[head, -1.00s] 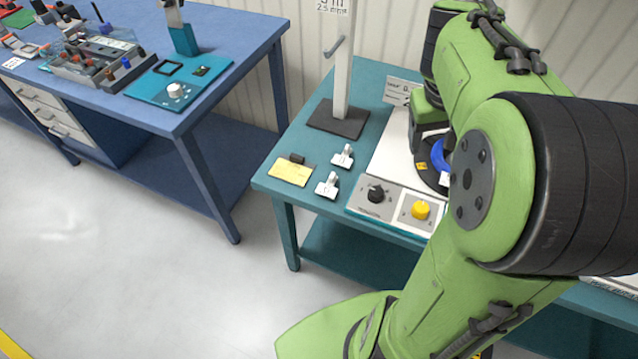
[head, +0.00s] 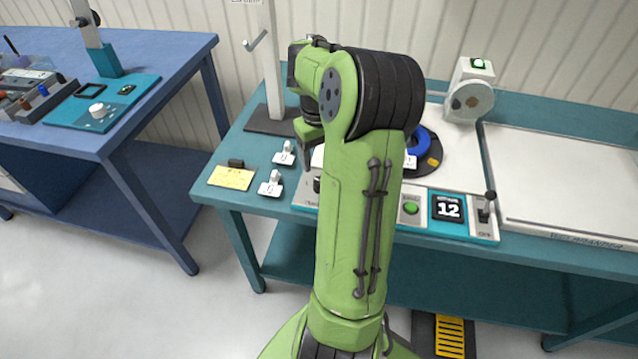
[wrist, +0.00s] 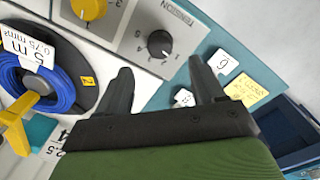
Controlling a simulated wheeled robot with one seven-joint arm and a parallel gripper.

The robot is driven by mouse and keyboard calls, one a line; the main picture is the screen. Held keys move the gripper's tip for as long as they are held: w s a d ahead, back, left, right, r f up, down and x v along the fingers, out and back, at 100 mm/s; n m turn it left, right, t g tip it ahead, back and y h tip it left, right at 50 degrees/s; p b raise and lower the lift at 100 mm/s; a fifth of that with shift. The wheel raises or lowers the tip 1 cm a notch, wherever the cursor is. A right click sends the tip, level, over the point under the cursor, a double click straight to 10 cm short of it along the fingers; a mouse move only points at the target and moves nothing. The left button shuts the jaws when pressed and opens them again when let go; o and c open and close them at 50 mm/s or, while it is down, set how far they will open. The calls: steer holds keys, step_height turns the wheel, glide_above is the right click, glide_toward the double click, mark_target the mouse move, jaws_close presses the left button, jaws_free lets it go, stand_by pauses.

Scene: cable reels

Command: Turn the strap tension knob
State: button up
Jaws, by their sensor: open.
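The strap tension knob is a black dial marked TENSION with a number scale. In the wrist view the black knob (wrist: 160,43) sits on a light panel, just beyond the fingertips and between their lines. In the head view only a sliver of the black knob (head: 317,185) shows beside my arm. My gripper (wrist: 160,68) is open and empty, its two dark fingers spread either side of the knob's direction, apart from it. In the head view my gripper (head: 306,156) hangs above the panel's left end, mostly hidden by my arm.
A yellow knob (wrist: 88,8) is beside the black one. A blue cable coil (wrist: 45,90) lies on a dark disc. Small white tagged pieces (head: 271,184) and a yellow note (head: 231,178) lie left of the panel. A post (head: 273,60) stands behind.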

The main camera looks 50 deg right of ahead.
step_height(320, 180, down, 8)
steer(key=shift+d+b, duration=0.15)
steer(key=shift+b, duration=1.05)
steer(key=c, duration=1.1)
steer(key=shift+o, duration=0.2)
steer(key=shift+r, duration=0.1)
steer(key=shift+m, duration=0.5)
steer(key=m+p, duration=0.1)
steer(key=m, duration=0.1)
steer(key=shift+m, duration=2.4)
steer(key=shift+p, duration=0.3)
